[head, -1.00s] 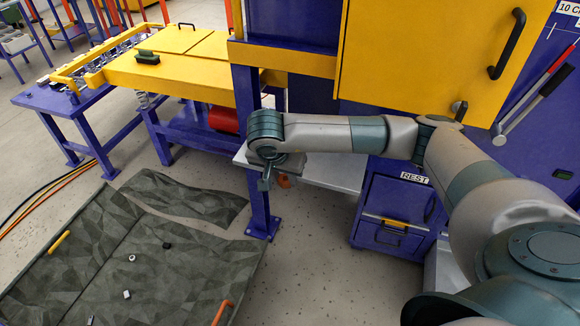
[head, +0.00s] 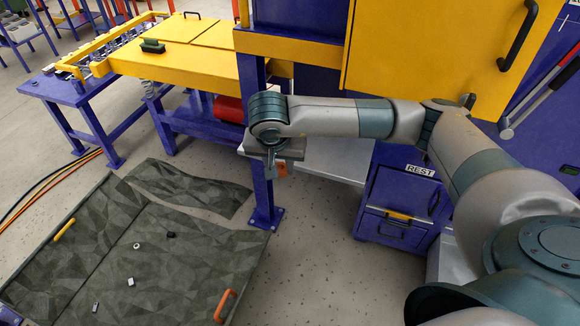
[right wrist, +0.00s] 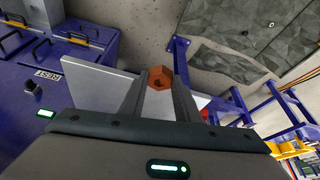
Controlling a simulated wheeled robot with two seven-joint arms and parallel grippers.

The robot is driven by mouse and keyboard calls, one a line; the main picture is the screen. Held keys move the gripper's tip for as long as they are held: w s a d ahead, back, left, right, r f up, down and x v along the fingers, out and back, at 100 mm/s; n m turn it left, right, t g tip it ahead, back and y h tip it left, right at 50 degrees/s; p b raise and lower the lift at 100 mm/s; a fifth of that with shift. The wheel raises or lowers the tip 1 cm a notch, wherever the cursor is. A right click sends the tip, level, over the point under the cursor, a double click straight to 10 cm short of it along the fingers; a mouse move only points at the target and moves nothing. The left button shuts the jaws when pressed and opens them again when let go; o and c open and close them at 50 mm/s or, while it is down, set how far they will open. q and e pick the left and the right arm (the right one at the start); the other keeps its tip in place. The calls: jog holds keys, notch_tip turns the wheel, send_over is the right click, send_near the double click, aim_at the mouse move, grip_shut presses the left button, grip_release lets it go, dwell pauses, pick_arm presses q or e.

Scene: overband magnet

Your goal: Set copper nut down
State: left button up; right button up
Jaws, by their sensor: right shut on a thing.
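The copper nut (right wrist: 159,78) is an orange-brown hexagonal nut. In the right wrist view it sits between the fingertips of my right gripper (right wrist: 160,90), which is shut on it. In the head view the right gripper (head: 272,165) hangs at the end of my right arm, and the nut (head: 282,169) shows just beside the fingers. The nut is over the left end of the light grey shelf (head: 325,160) or past its edge; I cannot tell its height above it. The shelf also shows in the right wrist view (right wrist: 95,88). My left gripper is not in view.
A blue cabinet labelled REST (head: 405,200) stands right of the shelf. A blue post (head: 262,190) stands close to the gripper. A dark faceted mat (head: 130,260) with several small pieces lies on the floor at left. A yellow cabinet door (head: 430,45) is above my arm.

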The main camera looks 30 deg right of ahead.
jog(key=s+a+r+n+t+y, duration=0.1)
jog(key=a+r+n+y, duration=0.1)
jog(key=a+r+n, duration=0.4)
notch_tip(320, 180, up, 3)
jog(key=shift+s+f+n+y, duration=0.1)
jog(key=shift+s+n+y, duration=0.25)
jog(key=shift+n, duration=0.55)
